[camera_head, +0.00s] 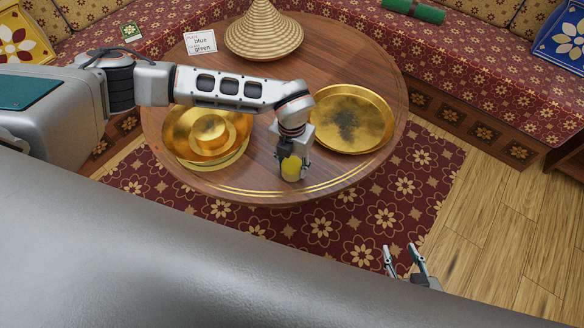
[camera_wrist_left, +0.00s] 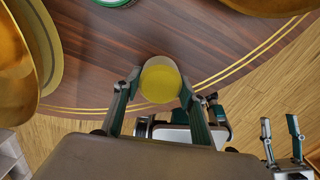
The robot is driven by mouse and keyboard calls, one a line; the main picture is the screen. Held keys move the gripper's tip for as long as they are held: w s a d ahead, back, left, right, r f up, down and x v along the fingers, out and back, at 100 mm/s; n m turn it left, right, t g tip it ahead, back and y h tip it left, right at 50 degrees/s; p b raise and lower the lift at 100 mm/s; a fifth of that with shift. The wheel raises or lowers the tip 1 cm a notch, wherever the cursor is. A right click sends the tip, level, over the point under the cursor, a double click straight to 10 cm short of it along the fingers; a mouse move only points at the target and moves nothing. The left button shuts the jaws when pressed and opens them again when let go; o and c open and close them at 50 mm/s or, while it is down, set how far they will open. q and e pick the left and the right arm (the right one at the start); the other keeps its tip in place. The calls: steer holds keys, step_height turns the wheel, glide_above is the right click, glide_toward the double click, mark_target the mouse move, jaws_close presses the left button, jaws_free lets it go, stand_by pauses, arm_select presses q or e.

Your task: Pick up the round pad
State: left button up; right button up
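My left gripper (camera_head: 291,163) is over the front part of the round wooden table. A round yellow piece (camera_head: 292,168) shows at its fingertips. In the left wrist view this yellow piece (camera_wrist_left: 160,82) sits between the two fingers, which touch it on both sides. I cannot tell whether it rests on the table or is raised. A round green thing with a pale middle (camera_wrist_left: 116,2) is cut off by the top edge of the left wrist view; my arm seems to hide it in the head view. My right gripper (camera_head: 404,250) is open and empty, off the table at the lower right.
The wooden table (camera_head: 240,190) carries stacked golden dishes (camera_head: 235,160) at left, a golden tray (camera_head: 385,140) at right, a woven cone (camera_head: 262,25) at the back and a card (camera_head: 200,42) reading "blue" and "green". Patterned benches (camera_head: 470,60) stand behind.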

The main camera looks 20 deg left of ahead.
mark_target(292, 164)
arm_select(q)
steer(key=shift+r, duration=0.1)
steer(key=shift+c, duration=0.6)
steer(key=shift+r, duration=0.65)
step_height(292, 164, up, 19)
steer(key=shift+f, duration=0.2)
steer(key=shift+o, duration=1)
steer(key=shift+c, duration=0.5)
